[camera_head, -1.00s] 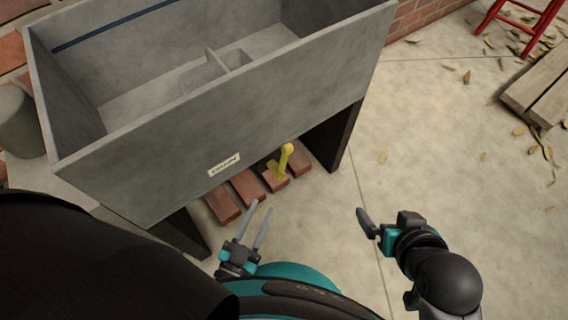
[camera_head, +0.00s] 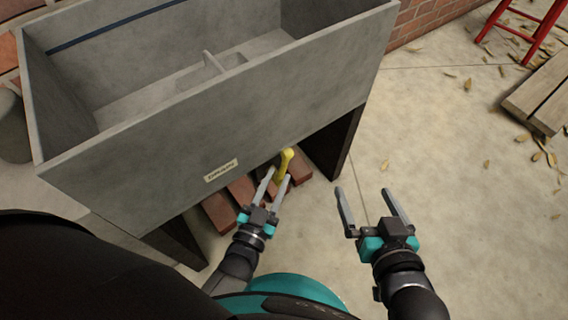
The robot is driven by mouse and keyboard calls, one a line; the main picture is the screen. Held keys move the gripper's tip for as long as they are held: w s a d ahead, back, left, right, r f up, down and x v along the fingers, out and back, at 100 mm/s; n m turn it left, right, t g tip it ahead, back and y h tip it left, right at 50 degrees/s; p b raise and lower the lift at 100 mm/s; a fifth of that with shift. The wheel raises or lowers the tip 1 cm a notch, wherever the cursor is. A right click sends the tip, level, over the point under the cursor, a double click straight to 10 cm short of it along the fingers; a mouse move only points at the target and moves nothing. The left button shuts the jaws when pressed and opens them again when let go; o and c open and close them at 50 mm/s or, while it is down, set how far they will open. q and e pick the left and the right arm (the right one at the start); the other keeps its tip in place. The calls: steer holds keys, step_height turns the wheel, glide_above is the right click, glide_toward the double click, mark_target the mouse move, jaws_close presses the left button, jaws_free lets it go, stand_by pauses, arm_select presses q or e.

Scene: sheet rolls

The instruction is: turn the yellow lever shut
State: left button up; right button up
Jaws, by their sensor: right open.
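The yellow lever (camera_head: 286,158) sticks out below the front of the grey stone sink (camera_head: 215,130), just right of the small label plate (camera_head: 221,171). My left gripper (camera_head: 273,184) points up at the lever. Its fingers are spread apart, with the tips close to the lever's lower part; I cannot tell whether they touch it. The lower end of the lever is partly hidden behind the fingers. My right gripper (camera_head: 365,196) is open and empty over the floor, well to the right of the lever.
Red bricks (camera_head: 219,212) lie under the sink, behind my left gripper. A dark sink leg (camera_head: 335,145) stands right of the lever. A wooden bench (camera_head: 540,95), a red stool (camera_head: 527,30) and dry leaves are at the right.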

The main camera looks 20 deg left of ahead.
mark_target(282, 167)
arm_select(q)
steer(key=w+b, duration=0.1)
steer(key=w, duration=0.2)
steer(key=shift+w+d, duration=0.1)
steer(key=shift+d, duration=0.05)
steer(key=shift+w+d+b, duration=0.1)
steer(key=shift+w+b, duration=0.3)
steer(key=shift+w, duration=0.55)
arm_select(e)
steer(key=shift+s+a+r+m+t+y, duration=0.2)
steer(key=shift+a+r+t+y, duration=0.3)
steer(key=shift+t, duration=0.35)
steer(key=shift+s+a+r+m+t+y, duration=0.1)
steer(key=shift+s+a+r+t+y, duration=0.15)
steer(key=shift+a+r+t, duration=0.5)
steer(key=shift+d+f, duration=0.15)
steer(key=shift+f, duration=0.05)
arm_select(q)
steer(key=shift+c, duration=0.2)
jaws_close()
